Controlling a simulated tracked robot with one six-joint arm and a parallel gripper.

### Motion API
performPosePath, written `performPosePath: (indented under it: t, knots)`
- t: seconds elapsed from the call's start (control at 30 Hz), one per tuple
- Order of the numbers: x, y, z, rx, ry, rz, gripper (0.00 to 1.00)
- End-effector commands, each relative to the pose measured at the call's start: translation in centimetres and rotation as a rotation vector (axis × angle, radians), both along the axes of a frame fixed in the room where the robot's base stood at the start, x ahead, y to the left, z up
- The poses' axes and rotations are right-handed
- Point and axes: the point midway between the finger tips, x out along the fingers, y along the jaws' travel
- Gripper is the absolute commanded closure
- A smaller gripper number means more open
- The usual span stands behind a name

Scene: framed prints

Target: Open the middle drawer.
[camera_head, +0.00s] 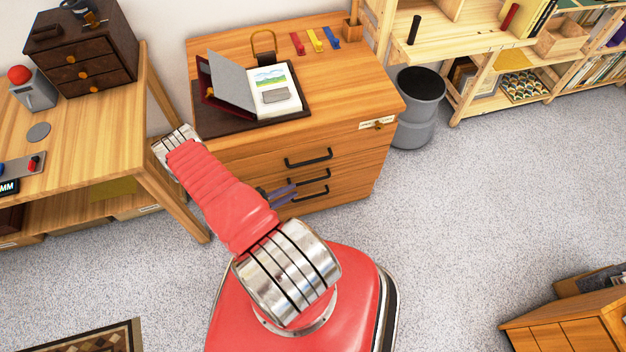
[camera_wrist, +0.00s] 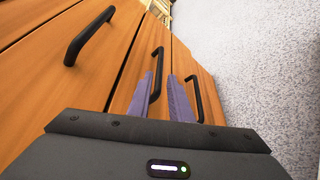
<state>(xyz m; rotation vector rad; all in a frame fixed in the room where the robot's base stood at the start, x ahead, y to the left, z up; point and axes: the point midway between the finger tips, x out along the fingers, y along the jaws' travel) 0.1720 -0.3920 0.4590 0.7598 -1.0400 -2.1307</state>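A wooden drawer cabinet (camera_head: 230,153) stands in front of me with three black bar handles on its front. The middle drawer's handle (camera_head: 312,176) shows in the wrist view (camera_wrist: 159,68), standing upright there. All the drawers look shut. My gripper (camera_head: 288,191) is close to the cabinet front, with its two purple fingers apart. In the wrist view my gripper (camera_wrist: 163,88) has the middle handle in line with the gap, nearer the left finger. Whether it touches the handle I cannot tell. The top handle (camera_wrist: 88,36) is left and the bottom handle (camera_wrist: 194,98) is right.
An open book (camera_head: 274,92) and coloured clips (camera_head: 315,39) lie on the cabinet top. A grey bin (camera_head: 416,110) stands right; a wooden table (camera_head: 85,115) stands left. Carpet (camera_head: 470,200) is clear on the right.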

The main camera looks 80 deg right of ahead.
Motion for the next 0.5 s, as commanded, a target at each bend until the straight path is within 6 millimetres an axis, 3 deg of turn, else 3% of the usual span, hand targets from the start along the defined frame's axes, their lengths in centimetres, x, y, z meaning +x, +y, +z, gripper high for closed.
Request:
performPosePath:
  t: [0.5]
  knots:
    - [-3.8,-4.4,-1.3,-0.001,0.000,-0.003,0.81]
